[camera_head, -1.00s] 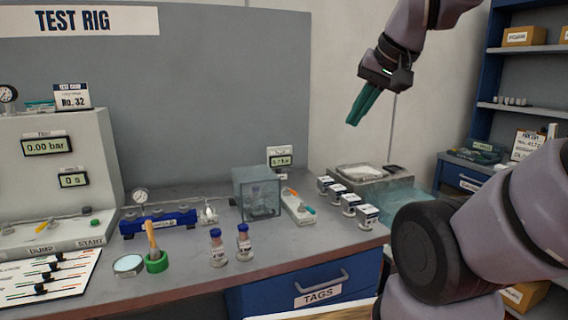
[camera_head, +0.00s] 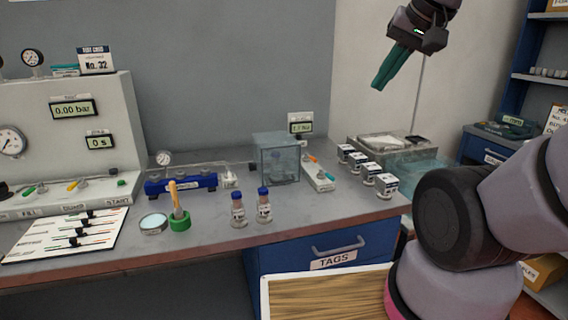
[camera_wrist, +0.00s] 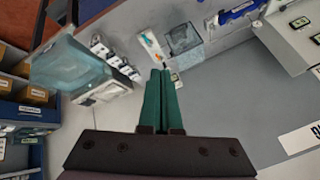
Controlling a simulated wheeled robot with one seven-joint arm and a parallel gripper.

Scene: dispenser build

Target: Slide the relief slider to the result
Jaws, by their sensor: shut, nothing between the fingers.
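A white board with several sliders (camera_head: 66,236) lies at the left front of the bench. Its black knobs sit on lines with green and orange parts. The labels are too small to read, so I cannot tell which slider is the relief one. My gripper (camera_head: 381,86) is shut and empty, raised above the right part of the bench, far from the board. In the wrist view my gripper (camera_wrist: 162,75) shows its teal fingers together. The board is not seen in the wrist view.
The grey test rig (camera_head: 100,150) stands behind the board, reading 0.00 bar. A green cup with a brush (camera_head: 180,222), two blue-capped vials (camera_head: 251,208), a clear box (camera_head: 276,160) and several small jars (camera_head: 366,172) stand on the bench. A wooden tray (camera_head: 330,290) is in front.

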